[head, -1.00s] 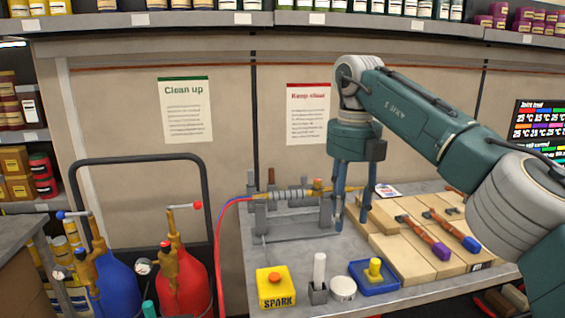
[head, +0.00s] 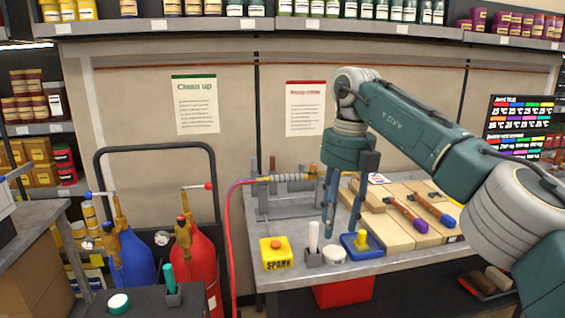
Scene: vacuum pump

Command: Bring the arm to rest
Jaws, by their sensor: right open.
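My right arm comes in from the right over the bench (head: 380,262), and its gripper (head: 345,205) points down with its two fingers apart and nothing between them. The gripper hangs above the bench, in front of the right end of a grey metal fixture (head: 290,205) that carries a ribbed cylinder. The fingers hide part of the fixture. The fingertips are above the white round tin (head: 334,255) and the blue tray with a yellow knob (head: 361,245). My left gripper is not in the picture.
A yellow SPARK box (head: 275,254) and a white stick in a grey holder (head: 313,245) stand at the bench front. Wooden blocks (head: 390,232) with tools lie right. Red (head: 203,270) and blue (head: 135,258) gas bottles stand left, with a red hose (head: 228,240) between them and the bench.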

